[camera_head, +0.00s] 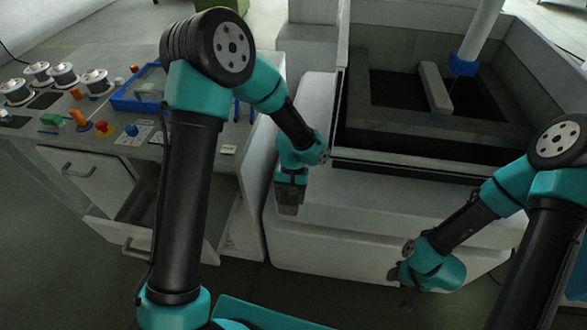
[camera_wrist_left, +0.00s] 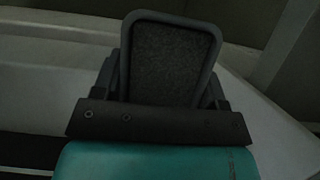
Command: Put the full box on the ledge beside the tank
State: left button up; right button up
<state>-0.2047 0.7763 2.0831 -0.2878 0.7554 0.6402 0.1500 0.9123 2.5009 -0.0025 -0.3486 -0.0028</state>
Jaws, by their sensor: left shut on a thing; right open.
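My left gripper (camera_head: 289,194) is over the pale ledge (camera_head: 390,196) at the front of the tank (camera_head: 420,158). In the left wrist view, the left gripper (camera_wrist_left: 165,100) is shut on a small grey-rimmed box (camera_wrist_left: 172,58) with a dark, rough inner face. What the box holds cannot be made out. The box shows against the pale surface; whether it touches the ledge cannot be told. My right gripper (camera_head: 406,292) is open, low in front of the machine at the right, and its fingers are small in view.
A bench at left carries a blue tray (camera_head: 128,103), wire spools (camera_head: 64,75) and coloured knobs (camera_head: 102,127). An open drawer (camera_head: 138,208) stands out below it. A white pipe with a blue collar (camera_head: 463,64) hangs over the tank. The ledge right of my left gripper is clear.

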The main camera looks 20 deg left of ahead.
pick_arm(q)
jog(key=w+a, duration=0.1)
jog(key=w, duration=0.3)
jog(key=w+a, duration=0.1)
jog(key=w, duration=0.3)
jog(key=w+a+f, duration=0.1)
jog(key=w+a, duration=0.1)
jog(key=w, duration=0.2)
jog(key=shift+w+f, duration=0.1)
jog(key=shift+w, duration=0.2)
jog(key=shift+w, duration=0.15)
jog(key=shift+w+a+f, duration=0.1)
jog(key=shift+w+f, duration=0.05)
jog(key=shift+f, duration=1.65)
jog(key=shift+f, duration=0.15)
jog(key=o, duration=1.2)
jog(key=v, duration=1.2)
